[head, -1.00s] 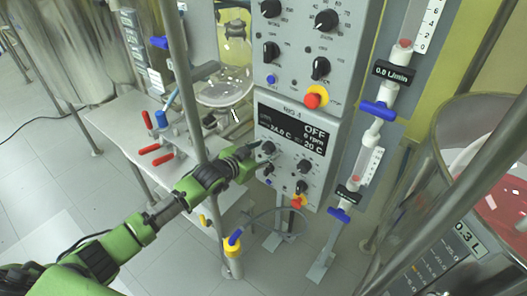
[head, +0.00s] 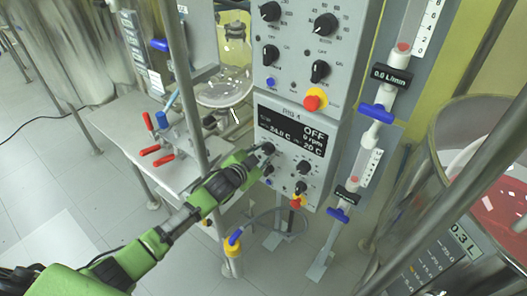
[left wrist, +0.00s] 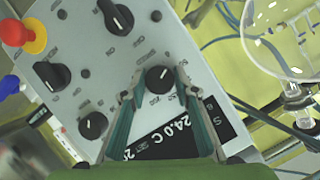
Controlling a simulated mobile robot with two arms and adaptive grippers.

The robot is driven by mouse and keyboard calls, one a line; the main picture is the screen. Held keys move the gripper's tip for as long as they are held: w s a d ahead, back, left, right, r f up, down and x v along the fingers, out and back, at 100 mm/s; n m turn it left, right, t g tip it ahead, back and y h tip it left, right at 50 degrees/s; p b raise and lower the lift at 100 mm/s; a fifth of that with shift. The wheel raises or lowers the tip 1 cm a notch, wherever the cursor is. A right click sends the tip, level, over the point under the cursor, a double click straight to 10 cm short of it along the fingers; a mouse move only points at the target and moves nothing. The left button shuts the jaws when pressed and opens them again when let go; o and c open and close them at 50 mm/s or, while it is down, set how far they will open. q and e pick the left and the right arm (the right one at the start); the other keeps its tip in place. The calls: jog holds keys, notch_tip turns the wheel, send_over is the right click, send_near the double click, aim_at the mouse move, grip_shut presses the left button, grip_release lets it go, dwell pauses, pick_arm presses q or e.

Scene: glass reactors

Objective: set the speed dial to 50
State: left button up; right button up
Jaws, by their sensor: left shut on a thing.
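The grey control panel (head: 320,180) stands upright in the head view, with a black display (head: 292,133) reading OFF, 0 rpm, 24.0 C and 20 C. Below the display are black dials, among them an upper-right one (head: 303,167) and a lower one (head: 301,188). My left gripper (head: 263,152) is at the upper-left dial (head: 269,148), just under the display. In the left wrist view my left gripper (left wrist: 157,86) has its fingers on both sides of this dial (left wrist: 160,78), shut on it. The dial's scale is too small to read. My right gripper is out of view.
A red emergency button (head: 315,98) sits on the upper panel among more dials. Flow meters with blue valves (head: 376,111) stand to the right. A metal post (head: 186,90) rises left of the panel, close to my left arm. A glass vessel (head: 225,90) is behind.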

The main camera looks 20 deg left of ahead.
pick_arm(q)
jog(key=shift+d+f+m+t+y+b, duration=0.15)
jog(key=shift+m+t+y+b, duration=0.45)
jog(key=shift+m, duration=0.6)
jog(key=shift+m+b, duration=0.4)
jog(key=o, duration=1.1)
jog(key=shift+s, duration=0.1)
jog(key=v, duration=1.2)
jog(key=shift+d, duration=0.1)
